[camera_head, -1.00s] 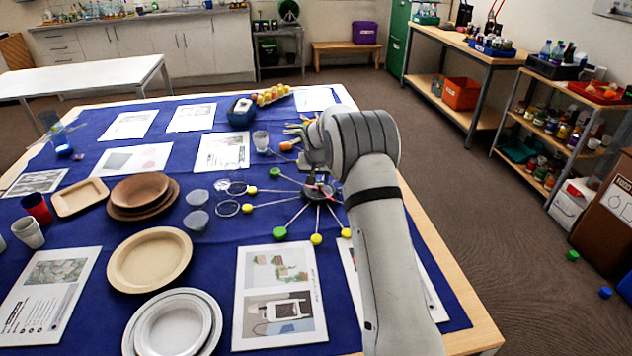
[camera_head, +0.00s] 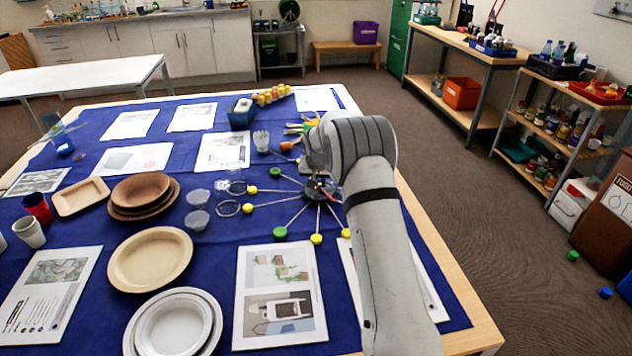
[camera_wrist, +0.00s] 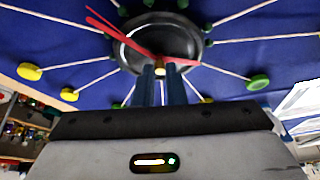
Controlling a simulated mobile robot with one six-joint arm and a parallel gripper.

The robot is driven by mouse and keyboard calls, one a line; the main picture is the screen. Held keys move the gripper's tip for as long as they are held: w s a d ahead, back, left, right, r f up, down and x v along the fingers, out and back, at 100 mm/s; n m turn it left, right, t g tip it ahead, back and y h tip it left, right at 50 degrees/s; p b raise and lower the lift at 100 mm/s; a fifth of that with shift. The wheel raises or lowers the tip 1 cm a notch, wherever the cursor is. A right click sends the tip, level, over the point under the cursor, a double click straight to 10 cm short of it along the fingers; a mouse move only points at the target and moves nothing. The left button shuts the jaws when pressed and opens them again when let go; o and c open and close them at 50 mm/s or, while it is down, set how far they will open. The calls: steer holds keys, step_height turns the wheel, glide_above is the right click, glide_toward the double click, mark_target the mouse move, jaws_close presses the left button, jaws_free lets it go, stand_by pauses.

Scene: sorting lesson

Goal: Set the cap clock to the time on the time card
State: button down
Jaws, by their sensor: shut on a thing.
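The cap clock has a round black hub (camera_wrist: 128,47) with thin spokes that end in green and yellow caps. Red clock hands (camera_wrist: 108,24) point to the upper left in the wrist view, and a red piece reaches right of the centre. My gripper (camera_wrist: 160,72) is over the hub, its fingers close together around a small brass-coloured peg (camera_wrist: 160,69) near the hub's middle. I cannot pick out the time card or read a time.
A picture sheet (camera_head: 280,333) lies in front of the clock, and another sheet is partly behind my arm. The table's right edge is close to my arm.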

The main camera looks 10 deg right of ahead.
steer(key=shift+a, duration=0.4)
steer(key=shift+d, duration=0.45)
steer(key=shift+a+f+m+h+b, duration=0.15)
steer(key=shift+m+h+b, duration=0.25)
steer(key=shift+m+b, duration=0.55)
steer(key=shift+b, duration=0.3)
steer(key=shift+w+a+m+g+h+b, duration=0.1)
steer(key=shift+m+g+h+b, duration=0.25)
steer(key=shift+m, duration=0.65)
steer(key=shift+w+a+m+g+h+b, duration=0.15)
steer(key=shift+m+h+b, duration=0.3)
steer(key=shift+m, duration=0.5)
steer(key=shift+s+d, duration=0.1)
steer(key=shift+m+g+h, duration=0.3)
steer(key=shift+m+g, duration=0.3)
steer(key=shift+m, duration=1.3)
steer(key=shift+w+m+g+p, duration=0.2)
steer(key=shift+m+g+p, duration=0.35)
steer(key=shift+m, duration=0.65)
